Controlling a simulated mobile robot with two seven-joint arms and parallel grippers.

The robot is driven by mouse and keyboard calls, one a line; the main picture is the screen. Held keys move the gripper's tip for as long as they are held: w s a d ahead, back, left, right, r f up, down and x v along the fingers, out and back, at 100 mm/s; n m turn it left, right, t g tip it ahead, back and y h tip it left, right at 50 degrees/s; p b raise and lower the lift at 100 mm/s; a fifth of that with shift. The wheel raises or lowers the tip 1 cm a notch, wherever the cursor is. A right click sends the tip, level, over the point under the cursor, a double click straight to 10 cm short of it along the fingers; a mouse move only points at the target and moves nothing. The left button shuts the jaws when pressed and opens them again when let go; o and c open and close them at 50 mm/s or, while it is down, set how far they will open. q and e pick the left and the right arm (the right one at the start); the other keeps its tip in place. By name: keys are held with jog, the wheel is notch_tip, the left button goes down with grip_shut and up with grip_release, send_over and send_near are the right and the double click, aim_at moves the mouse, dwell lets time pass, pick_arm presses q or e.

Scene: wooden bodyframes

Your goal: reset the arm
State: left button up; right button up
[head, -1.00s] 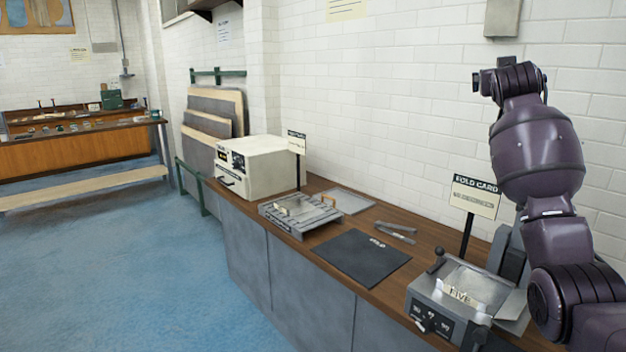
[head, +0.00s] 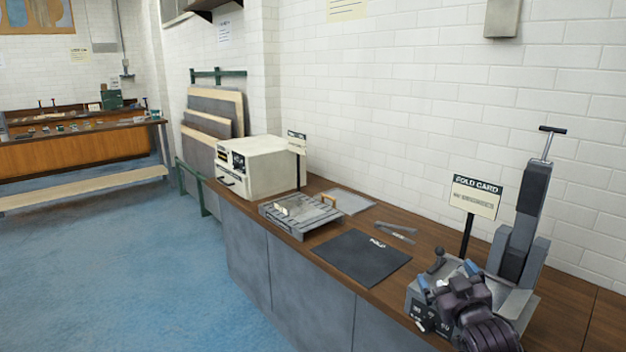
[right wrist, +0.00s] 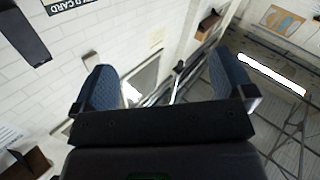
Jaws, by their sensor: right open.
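My right arm, dark purple, is low at the bottom right of the head view. Its right gripper (head: 447,274) has two blue fingertips spread apart with nothing between them. It appears in front of the grey card-folding machine (head: 417,303) and hides much of its top. In the right wrist view the same gripper (right wrist: 163,82) is open and empty, with wall and room beyond the fingers. A grey upright lever (head: 530,190) with a T-handle rises behind the machine, tilted slightly right. My left gripper is not in view.
A "FOLD CARD" sign (head: 475,195) stands behind the machine. Along the wooden counter (head: 420,262) are a dark mat (head: 360,258), metal tools (head: 395,232), a slatted metal tray (head: 290,220) and a cream box-shaped device (head: 262,168). The blue floor (head: 130,260) at left is clear.

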jog(key=s+f+m+g, duration=0.1)
jog(key=s+f+g, duration=0.2)
jog(key=s+f, duration=1)
jog(key=s+f+m+g+h, duration=0.1)
jog(key=s+f+m+g, duration=0.1)
jog(key=s+f, duration=1.1)
jog(key=s+g, duration=0.1)
jog(key=s, duration=0.5)
jog(key=shift+a+f+g, duration=0.2)
jog(key=shift+f+g, duration=0.1)
jog(key=shift+f, duration=0.1)
